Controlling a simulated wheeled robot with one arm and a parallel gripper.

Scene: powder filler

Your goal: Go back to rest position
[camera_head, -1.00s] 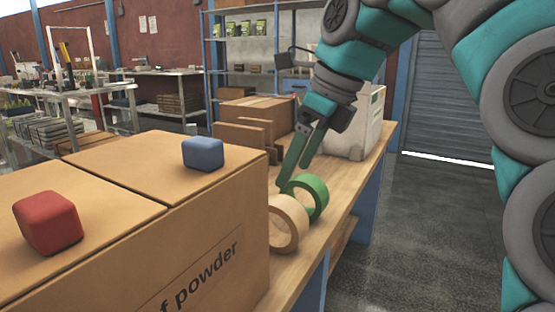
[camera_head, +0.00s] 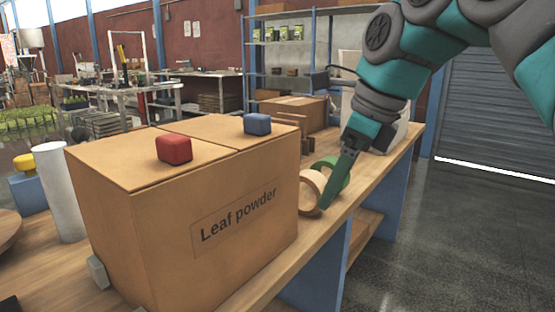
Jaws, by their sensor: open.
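My gripper (camera_head: 328,205) points down over the wooden workbench (camera_head: 262,290), at the right side of the tape rolls. Its green fingers are seen edge-on and it holds nothing that I can see. The tan tape roll (camera_head: 306,200) stands on its edge at the left of the fingers. The green tape roll (camera_head: 343,170) is just behind and is partly covered by the fingers. I cannot tell whether the fingers touch either roll.
A large "Leaf powder" box (camera_head: 160,230) fills the bench's left part, with a red block (camera_head: 174,148) and a blue block (camera_head: 257,124) on top. A white cylinder (camera_head: 62,190) stands left. Cardboard boxes (camera_head: 293,107) are behind the rolls. The floor at right is clear.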

